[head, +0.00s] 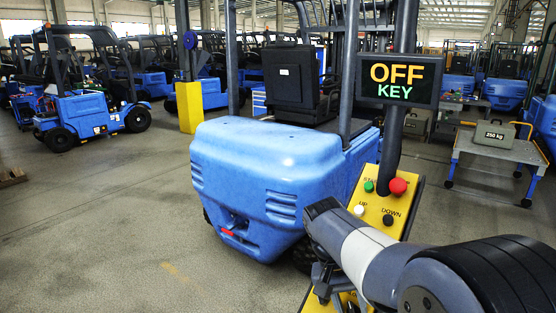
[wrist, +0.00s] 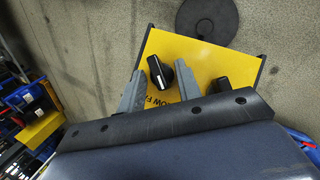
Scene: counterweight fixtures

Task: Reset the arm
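My gripper (wrist: 161,67) is open in the wrist view, its two grey fingers apart. A black knob with a white mark (wrist: 160,72) shows between the fingers, with a gap on both sides. It sits on a yellow panel (wrist: 205,59) with partly hidden lettering. A second black knob (wrist: 219,85) is right of the right finger. In the head view my arm reaches down to a lower yellow panel (head: 344,301), and my gripper (head: 322,285) is partly hidden there. The upper panel (head: 381,207) has green, red, white and black buttons. A display (head: 398,81) reads "OFF KEY".
A blue forklift (head: 265,165) stands just behind the panels. A cart (head: 490,150) with a 250 kg weight (head: 494,137) is at the right. More forklifts stand behind. A dark disc (wrist: 208,18) lies beyond the panel.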

